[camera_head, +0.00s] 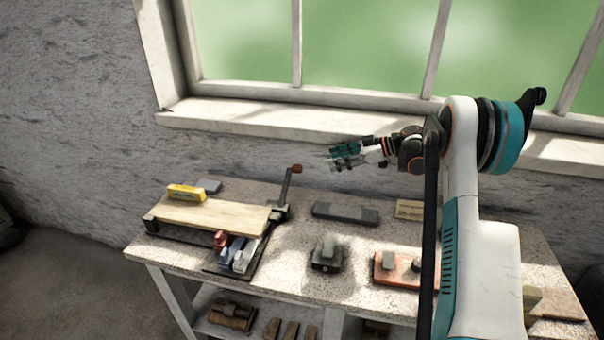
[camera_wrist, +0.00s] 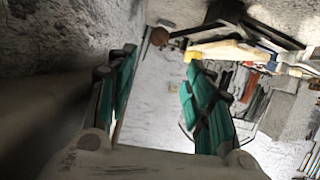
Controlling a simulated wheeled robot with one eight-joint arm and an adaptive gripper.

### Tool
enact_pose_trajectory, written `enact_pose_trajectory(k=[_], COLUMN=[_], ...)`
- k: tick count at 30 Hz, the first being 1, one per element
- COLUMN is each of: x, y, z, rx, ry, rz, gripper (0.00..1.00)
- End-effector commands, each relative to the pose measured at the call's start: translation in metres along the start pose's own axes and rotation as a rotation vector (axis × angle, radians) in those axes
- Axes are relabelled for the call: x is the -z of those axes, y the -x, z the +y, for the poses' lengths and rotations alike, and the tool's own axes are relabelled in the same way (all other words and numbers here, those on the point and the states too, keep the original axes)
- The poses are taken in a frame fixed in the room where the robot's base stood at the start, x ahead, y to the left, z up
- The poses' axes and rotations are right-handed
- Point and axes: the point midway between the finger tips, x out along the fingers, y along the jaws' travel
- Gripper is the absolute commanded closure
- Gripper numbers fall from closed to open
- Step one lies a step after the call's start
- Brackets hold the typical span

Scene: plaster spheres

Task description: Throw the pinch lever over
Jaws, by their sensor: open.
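The pinch lever (camera_head: 286,188) is a dark bar with a red-brown knob at its top. It stands raised, leaning slightly right, at the right end of a pale wooden board (camera_head: 205,216) on the bench. In the wrist view, its round brown knob (camera_wrist: 159,36) shows beyond the fingertips, near the gap between them. My gripper (camera_head: 333,154) is in the air to the right of the knob and a little higher, pointing left. Its teal fingers (camera_wrist: 161,62) are apart with nothing between them, and it looks clear of the lever.
A grey flat block (camera_head: 345,213), a dark block (camera_head: 326,258) and a reddish block (camera_head: 396,270) are on the bench (camera_head: 292,270). The window sill (camera_head: 250,117) runs behind.

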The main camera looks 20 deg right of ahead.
Motion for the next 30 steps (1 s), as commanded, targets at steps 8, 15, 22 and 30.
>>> enact_pose_trajectory(k=[8,15,22,30], x=[-0.011,-0.011,-0.011,-0.009], y=[-0.011,-0.055,-0.099,-0.131], z=[0.005,0.004,0.004,0.005], rx=[-0.003,0.0,-0.002,-0.003], ry=[0.012,0.012,0.011,0.01], rz=[0.013,0.013,0.012,0.012], gripper=[0.52,0.52,0.52,0.52])
